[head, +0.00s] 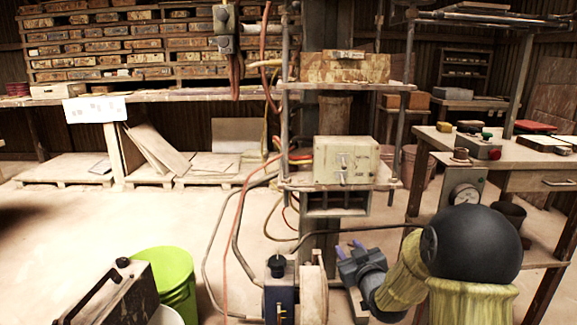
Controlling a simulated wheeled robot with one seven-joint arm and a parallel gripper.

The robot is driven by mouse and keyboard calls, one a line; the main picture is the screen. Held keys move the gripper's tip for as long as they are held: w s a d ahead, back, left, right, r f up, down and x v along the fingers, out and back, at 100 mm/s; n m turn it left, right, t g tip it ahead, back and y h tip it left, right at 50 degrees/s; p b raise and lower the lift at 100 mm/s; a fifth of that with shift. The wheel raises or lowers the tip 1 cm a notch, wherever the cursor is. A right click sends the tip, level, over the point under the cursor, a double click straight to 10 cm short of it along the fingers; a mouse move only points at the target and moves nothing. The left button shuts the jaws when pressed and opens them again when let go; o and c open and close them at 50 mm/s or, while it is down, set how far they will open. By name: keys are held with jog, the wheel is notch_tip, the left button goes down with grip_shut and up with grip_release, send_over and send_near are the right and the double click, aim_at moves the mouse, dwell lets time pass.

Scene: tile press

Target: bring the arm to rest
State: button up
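My arm shows at the lower right in the head view, with a black rounded joint (475,245) and yellowish sleeved links (404,281). It is bent, and its far end reaches left to a dark blue-grey wrist. My gripper (348,247) is at the end of that wrist, with two small purple-blue fingertips pointing up and left. The fingertips stand apart, and I see nothing between them. The gripper is in front of the lower part of the press stand; I cannot tell how far apart they are.
The tile press (345,160) stands at centre, with hoses hanging to its left. A green bucket (170,280) is at lower left. Open floor (110,215) lies at left.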

jog(key=s+a+r+m+g+h+p, duration=0.1)
jog(key=s+m+g+h+p, duration=0.15)
jog(key=s+g+p, duration=0.85)
jog(key=s+r+m+g+h, duration=0.1)
jog(key=s+r+m+g, duration=0.15)
jog(key=s, duration=1.65)
notch_tip(320, 180, up, 36)
jog(key=p, duration=3.6)
jog(key=shift+w+p, duration=0.15)
jog(key=shift+p, duration=0.2)
